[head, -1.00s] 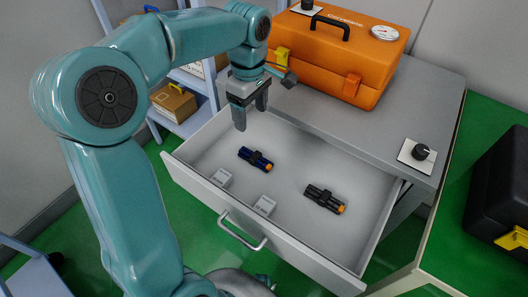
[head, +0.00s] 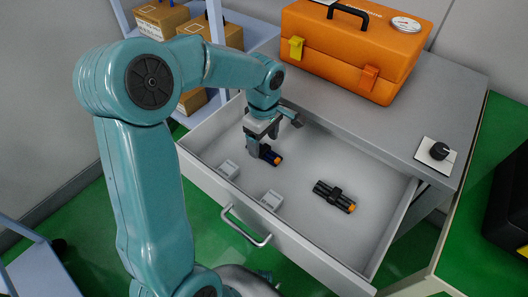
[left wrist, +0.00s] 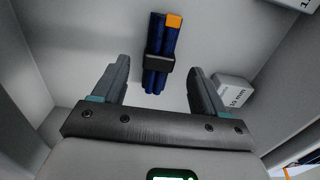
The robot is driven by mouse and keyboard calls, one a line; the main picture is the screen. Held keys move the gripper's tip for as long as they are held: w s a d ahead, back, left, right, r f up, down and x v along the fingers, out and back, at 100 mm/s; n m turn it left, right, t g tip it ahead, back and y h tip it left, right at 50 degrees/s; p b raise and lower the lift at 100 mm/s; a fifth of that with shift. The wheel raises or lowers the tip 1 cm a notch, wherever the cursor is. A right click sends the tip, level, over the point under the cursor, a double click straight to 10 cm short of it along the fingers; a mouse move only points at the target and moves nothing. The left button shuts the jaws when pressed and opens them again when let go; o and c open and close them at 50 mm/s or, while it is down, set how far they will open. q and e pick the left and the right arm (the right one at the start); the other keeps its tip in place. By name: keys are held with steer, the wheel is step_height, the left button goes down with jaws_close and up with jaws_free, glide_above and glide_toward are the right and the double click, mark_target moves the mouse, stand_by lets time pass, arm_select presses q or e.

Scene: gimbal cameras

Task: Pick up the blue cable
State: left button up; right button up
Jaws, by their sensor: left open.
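The blue cable (head: 271,155) is a short dark-blue bundle with a black band and an orange end, lying in the open drawer. In the left wrist view the blue cable (left wrist: 160,55) lies ahead, between the lines of the two fingers. My left gripper (head: 254,147) is open and sits low over the cable, hiding part of it in the head view. In the left wrist view my left gripper (left wrist: 158,85) has its fingers apart with nothing between the tips. My right gripper is not in view.
A black cable bundle (head: 335,196) with an orange end lies to the right in the drawer (head: 303,244). Two small white blocks, one nearer left (head: 229,170) and one front (head: 271,200), stand by the front wall. An orange toolbox (head: 345,50) stands on the cabinet top.

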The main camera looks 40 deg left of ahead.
mark_target(264, 151)
arm_select(q)
step_height(264, 151, down, 2)
steer(key=shift+w+f, duration=0.1)
steer(key=shift+f, duration=0.15)
steer(key=c, duration=1.2)
steer(key=shift+r, duration=0.15)
